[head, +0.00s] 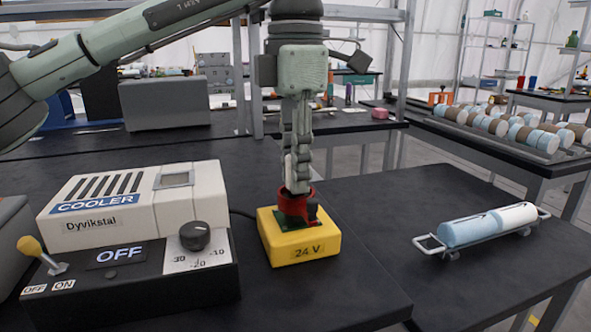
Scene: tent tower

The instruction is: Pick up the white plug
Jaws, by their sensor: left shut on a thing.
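My left gripper (298,188) points straight down over a yellow box (300,250) marked "24 V". Its fingers are shut on a red round part (293,205) on top of the box. A small dark part and a green patch show beside the red part. The fingers hide some of the red part, so I cannot tell whether it is seated in the box or raised a little. I make out no plug that is clearly white. My right gripper is not in view.
A white and black cooler unit (112,209) with a dial, yellow lever and "OFF" display stands left of the box. A metal carrier (432,246) with a blue and a white cylinder (515,216) lies on the right. The dark table (360,285) between is clear.

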